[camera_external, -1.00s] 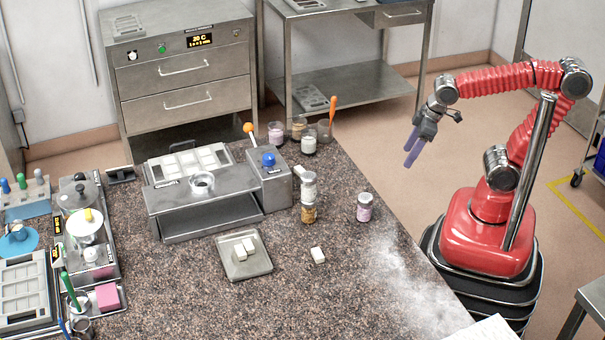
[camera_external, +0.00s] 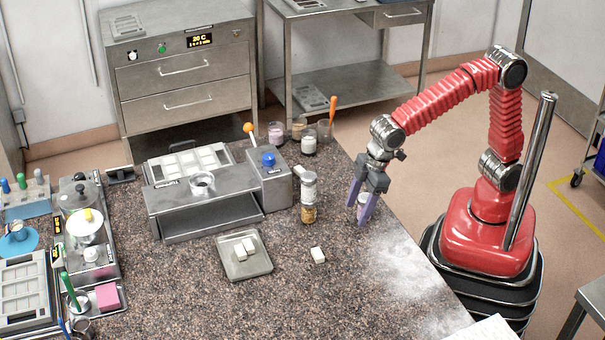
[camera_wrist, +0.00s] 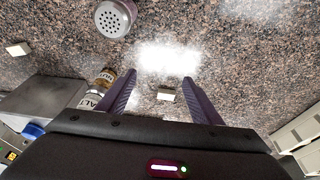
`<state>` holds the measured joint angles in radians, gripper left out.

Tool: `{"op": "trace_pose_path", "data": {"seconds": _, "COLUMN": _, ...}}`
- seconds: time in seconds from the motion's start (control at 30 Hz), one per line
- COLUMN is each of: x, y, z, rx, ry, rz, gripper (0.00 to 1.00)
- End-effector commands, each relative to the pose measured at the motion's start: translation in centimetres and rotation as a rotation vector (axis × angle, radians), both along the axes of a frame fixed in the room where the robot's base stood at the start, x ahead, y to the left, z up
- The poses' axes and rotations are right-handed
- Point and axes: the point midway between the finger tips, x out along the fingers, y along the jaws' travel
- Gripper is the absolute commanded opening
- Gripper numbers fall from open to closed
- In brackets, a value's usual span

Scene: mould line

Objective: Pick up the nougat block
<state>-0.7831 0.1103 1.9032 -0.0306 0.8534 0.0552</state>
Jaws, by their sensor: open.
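In the external view a small pale block (camera_external: 318,255), which looks like the nougat block, lies alone on the speckled bench. I cannot tell the pale blocks apart by label. Another pale block (camera_wrist: 18,48) lies far left.
Stacked jars (camera_external: 309,197) stand left of my gripper. A steel machine with a blue knob (camera_external: 268,160) is farther left.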

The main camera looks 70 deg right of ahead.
Motion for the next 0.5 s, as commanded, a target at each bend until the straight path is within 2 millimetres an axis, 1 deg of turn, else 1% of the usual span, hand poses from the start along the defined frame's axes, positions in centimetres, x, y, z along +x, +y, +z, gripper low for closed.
{"op": "trace_pose_path", "data": {"seconds": 0.03, "x": 0.3, "y": 1.7, "z": -0.1, "rx": 0.004, "ry": -0.004, "rz": 0.016, "gripper": 0.59}}
{"op": "trace_pose_path", "data": {"seconds": 0.1, "x": 0.8, "y": 3.5, "z": 0.0, "rx": 0.015, "ry": -0.014, "rz": 0.026, "gripper": 0.59}}
{"op": "trace_pose_path", "data": {"seconds": 0.2, "x": 2.1, "y": 5.5, "z": 0.9, "rx": 0.04, "ry": -0.038, "rz": 0.025, "gripper": 0.59}}
{"op": "trace_pose_path", "data": {"seconds": 0.33, "x": 3.4, "y": 6.7, "z": 3.0, "rx": 0.078, "ry": -0.072, "rz": 0.012, "gripper": 0.59}}
{"op": "trace_pose_path", "data": {"seconds": 0.4, "x": 3.7, "y": 6.9, "z": 3.4, "rx": 0.088, "ry": -0.08, "rz": 0.004, "gripper": 0.59}}
{"op": "trace_pose_path", "data": {"seconds": 0.5, "x": 3.7, "y": 6.8, "z": 3.3, "rx": 0.089, "ry": -0.078, "rz": -0.003, "gripper": 0.59}}
